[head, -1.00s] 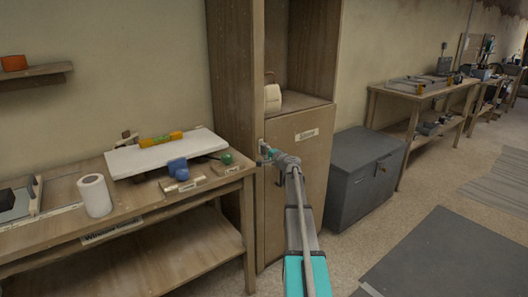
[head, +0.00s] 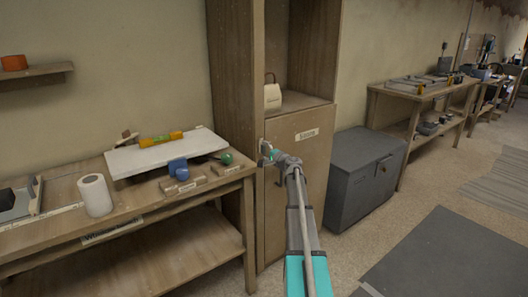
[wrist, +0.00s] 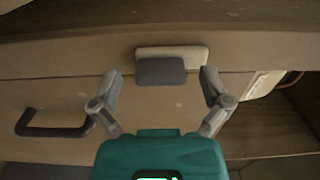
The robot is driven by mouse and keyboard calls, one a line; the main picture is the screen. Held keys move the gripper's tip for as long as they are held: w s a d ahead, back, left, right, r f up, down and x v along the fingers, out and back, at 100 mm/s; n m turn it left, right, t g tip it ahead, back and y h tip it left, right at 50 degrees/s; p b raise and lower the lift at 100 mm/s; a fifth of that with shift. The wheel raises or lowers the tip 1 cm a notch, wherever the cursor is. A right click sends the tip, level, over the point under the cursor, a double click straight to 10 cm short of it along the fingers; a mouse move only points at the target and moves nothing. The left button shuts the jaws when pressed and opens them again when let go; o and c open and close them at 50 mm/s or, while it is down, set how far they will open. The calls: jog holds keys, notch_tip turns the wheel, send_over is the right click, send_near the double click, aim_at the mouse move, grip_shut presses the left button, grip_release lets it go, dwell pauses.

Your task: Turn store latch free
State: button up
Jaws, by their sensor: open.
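The store latch shows in the wrist view as a dark grey block (wrist: 160,71) on a pale plate (wrist: 172,51), by the seam between the cabinet frame and the door (wrist: 70,95). My gripper (wrist: 160,78) is open, with one finger on each side of the grey block and visible gaps to both. I cannot tell how deep the fingers reach. In the head view my gripper (head: 267,151) is at the upper left edge of the closed door (head: 301,185) and hides the latch. A label (head: 307,134) on the door reads "Store". A dark bar handle (wrist: 52,128) is on the door.
A cream object (head: 272,97) stands in the open compartment above the door. A workbench (head: 150,213) with a white board (head: 165,152) and a paper roll (head: 95,195) is on the left. A grey chest (head: 352,185) is close on the right.

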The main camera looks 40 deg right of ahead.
jog(key=s, duration=1.1)
jog(key=shift+a, duration=0.1)
dwell(0.4)
jog(key=s+a+f+n+g+y, duration=0.1)
jog(key=a+f+n+g+y, duration=0.3)
jog(key=a, duration=1.2)
jog(key=a+f+n+g+y, duration=0.2)
jog(key=a+f+n+g, duration=0.4)
jog(key=a, duration=1.1)
jog(key=s+a+f+n+g+h, duration=0.3)
jog(key=s+a+f+n+g, duration=0.1)
jog(key=s+a, duration=0.55)
jog(key=s+a+f+n+g+h, duration=0.3)
jog(key=s+a+f+n+g, duration=0.15)
jog(key=s+a, duration=0.5)
notch_tip(320, 180, up, 23)
jog(key=s+d+p, duration=0.1)
jog(key=p, duration=2.2)
jog(key=shift+d+f+m, duration=0.15)
jog(key=shift+d+m, duration=0.2)
jog(key=shift+d, duration=0.05)
jog(key=shift+s+t, duration=0.1)
jog(key=shift+t, duration=0.15)
